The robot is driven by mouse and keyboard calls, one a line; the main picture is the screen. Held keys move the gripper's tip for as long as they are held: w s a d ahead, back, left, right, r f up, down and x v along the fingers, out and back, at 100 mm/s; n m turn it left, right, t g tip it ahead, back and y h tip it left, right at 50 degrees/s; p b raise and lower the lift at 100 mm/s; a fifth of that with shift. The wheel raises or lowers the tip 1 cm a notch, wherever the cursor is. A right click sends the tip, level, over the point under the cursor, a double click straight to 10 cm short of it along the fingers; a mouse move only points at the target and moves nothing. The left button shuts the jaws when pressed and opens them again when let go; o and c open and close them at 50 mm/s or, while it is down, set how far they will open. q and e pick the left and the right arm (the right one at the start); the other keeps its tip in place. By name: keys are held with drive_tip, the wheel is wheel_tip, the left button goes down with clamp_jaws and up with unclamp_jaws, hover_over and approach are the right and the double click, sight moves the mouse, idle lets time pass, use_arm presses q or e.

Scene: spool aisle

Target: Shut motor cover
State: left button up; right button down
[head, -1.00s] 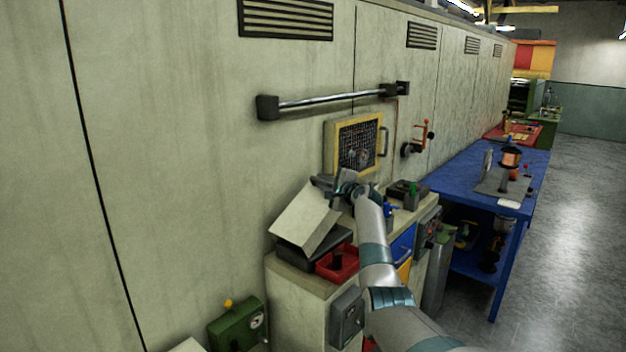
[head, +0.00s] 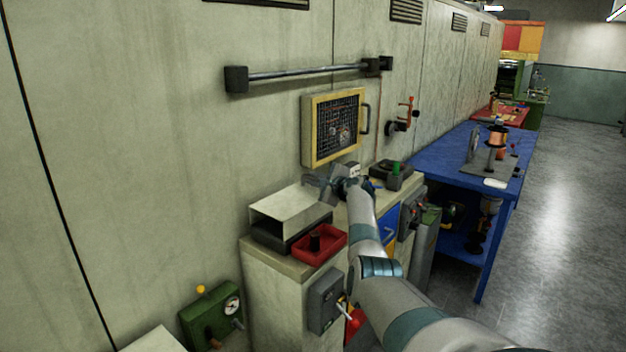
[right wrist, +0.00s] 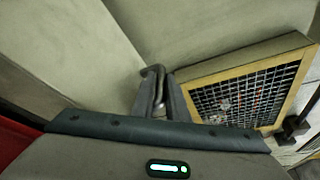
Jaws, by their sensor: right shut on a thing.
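The motor cover (head: 289,211) is a pale grey hinged hood over a dark base on the cabinet against the wall. Its top slopes only a little in the head view, and its lower edge lies close to the dark base (head: 268,238). I cannot tell whether it rests flush. My right gripper (head: 328,186) is at the cover's far right end. In the right wrist view the gripper (right wrist: 160,97) is shut on a small bent metal handle (right wrist: 156,77), with pale cover panels (right wrist: 70,50) behind it. My left gripper is out of view.
A red tray (head: 320,245) sits right of the cover. A yellow-framed mesh guard (head: 308,130) with a handle is on the wall behind, also in the right wrist view (right wrist: 183,78). A steel bar (head: 305,74) runs above. A blue bench (head: 440,160) stands further right.

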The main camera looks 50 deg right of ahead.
drive_tip(key=shift+s+d, duration=0.2)
drive_tip(key=shift+d, duration=0.15)
drive_tip(key=c, duration=2)
unclamp_jaws()
drive_tip(key=shift+o, duration=1.2)
drive_tip(key=shift+d+f, duration=0.1)
drive_tip(key=shift+f, duration=0.15)
drive_tip(key=shift+f, duration=0.1)
drive_tip(key=shift+s, duration=0.1)
drive_tip(key=shift+s+f, duration=0.1)
drive_tip(key=shift+s, duration=0.05)
drive_tip(key=shift+s+a, duration=0.25)
drive_tip(key=shift+s, duration=0.25)
drive_tip(key=r+b+v, duration=0.1)
drive_tip(key=b+v, duration=0.1)
drive_tip(key=v, duration=1.4)
drive_tip(key=shift+w+b, duration=0.2)
drive_tip(key=shift+b, duration=0.1)
